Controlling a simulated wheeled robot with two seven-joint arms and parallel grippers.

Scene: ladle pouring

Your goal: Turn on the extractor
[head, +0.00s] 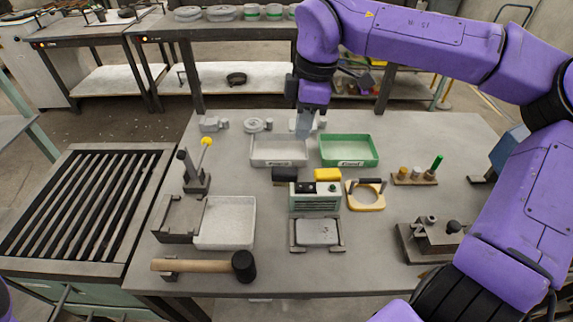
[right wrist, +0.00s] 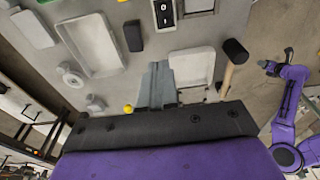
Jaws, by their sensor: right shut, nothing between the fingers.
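The likely extractor is a green-grey box (head: 315,204) with slotted vents on its front, standing mid-table. Dark controls show on its top, too small to read. In the right wrist view a black rocker switch (right wrist: 165,14) marked with a line and a circle shows at the top edge; I cannot tell its setting. My right gripper (head: 304,128) points down near the far table edge, beyond the box and apart from it. It is shut and empty, and its fingers show in the right wrist view (right wrist: 156,84). My left gripper (right wrist: 270,67) is small at the right there; its jaws are unclear.
A grey tray (head: 279,161) and a green tray (head: 349,163) lie between the gripper and the box. A yellow-knobbed lever stand (head: 197,182), a white tray (head: 226,240) and a mallet (head: 205,266) are at left. A yellow ring with a handle (head: 366,205) stands right of the box.

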